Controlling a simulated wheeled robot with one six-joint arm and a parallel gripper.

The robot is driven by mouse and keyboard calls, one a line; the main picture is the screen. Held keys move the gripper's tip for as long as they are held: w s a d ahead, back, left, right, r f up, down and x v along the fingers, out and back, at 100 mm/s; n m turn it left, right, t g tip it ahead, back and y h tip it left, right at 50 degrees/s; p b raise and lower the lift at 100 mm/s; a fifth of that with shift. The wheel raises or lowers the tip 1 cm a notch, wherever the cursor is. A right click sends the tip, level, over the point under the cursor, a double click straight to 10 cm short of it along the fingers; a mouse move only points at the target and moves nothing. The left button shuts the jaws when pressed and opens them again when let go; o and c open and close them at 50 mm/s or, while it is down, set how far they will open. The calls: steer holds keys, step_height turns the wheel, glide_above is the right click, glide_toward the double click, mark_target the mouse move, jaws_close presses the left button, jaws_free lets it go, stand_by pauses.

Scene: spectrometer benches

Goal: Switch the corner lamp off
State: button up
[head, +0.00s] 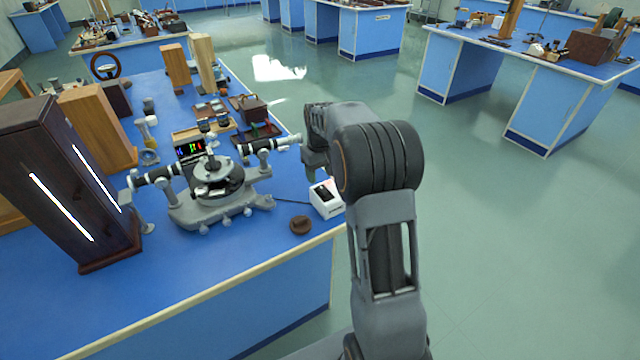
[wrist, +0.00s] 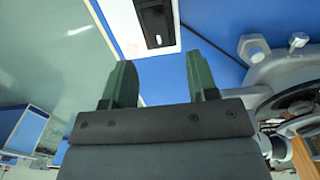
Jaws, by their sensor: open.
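A small white switch box (head: 325,199) with a black rocker stands near the right edge of the blue bench. It also shows in the wrist view (wrist: 124,26) at the top, its black rocker (wrist: 157,22) facing the camera. I cannot tell the rocker's position. A tall dark wooden housing (head: 62,180) at the left has two bright lit slits; I cannot tell whether it is the corner lamp. My gripper (wrist: 160,82) is open and empty, its two green fingers pointing towards the switch box, apart from it in the picture. In the head view my arm mostly hides the gripper.
A grey spectrometer (head: 215,195) with two telescope tubes stands left of the switch box. A round brown knob-like piece (head: 300,225) lies near the front edge. Wooden blocks and small instruments crowd the bench behind. The floor to the right is clear.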

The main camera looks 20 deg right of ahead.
mark_target(320, 186)
steer(key=shift+f, duration=2.05)
steer(key=shift+c, duration=0.2)
